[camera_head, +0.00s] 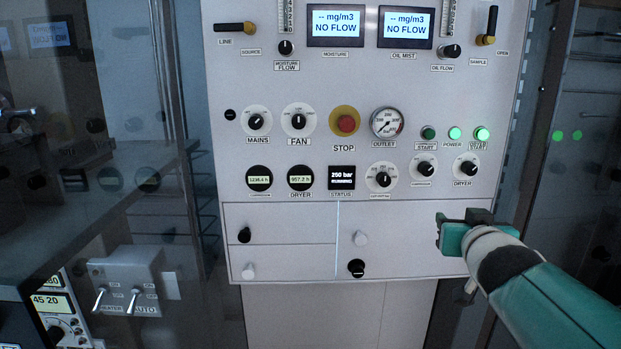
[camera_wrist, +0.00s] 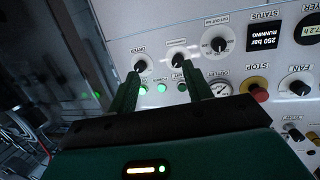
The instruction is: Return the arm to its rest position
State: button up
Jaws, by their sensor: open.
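My gripper (camera_head: 459,226) is at the lower right of the fill panel in the head view, in front of the plain drawers area. In the wrist view my gripper (camera_wrist: 160,70) shows two green fingers spread apart, with nothing between them. The white fill panel (camera_head: 290,215) stands upright ahead and appears upside down in the wrist view. My green arm reaches in from the lower right of the head view. I cannot tell the exact gap between my fingertips and the panel.
The panel carries a red stop button (camera_head: 346,123), an outlet gauge (camera_head: 387,123), two NO FLOW screens and several knobs. A switch box (camera_head: 132,283) with two toggles is at lower left. Dark glass borders both sides.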

jog(key=s+a+f+n+g+y, duration=0.1)
jog(key=s+a+f+g, duration=0.4)
jog(key=s+f, duration=0.3)
jog(key=s+a+f+n+g+y, duration=0.1)
jog(key=s+a+f+g+y, duration=0.1)
jog(key=s+a+f+g, duration=0.3)
jog(key=s+a+f, duration=0.3)
jog(key=s+f, duration=0.1)
jog(key=s, duration=0.3)
jog(key=shift+s, duration=0.25)
grip_shut()
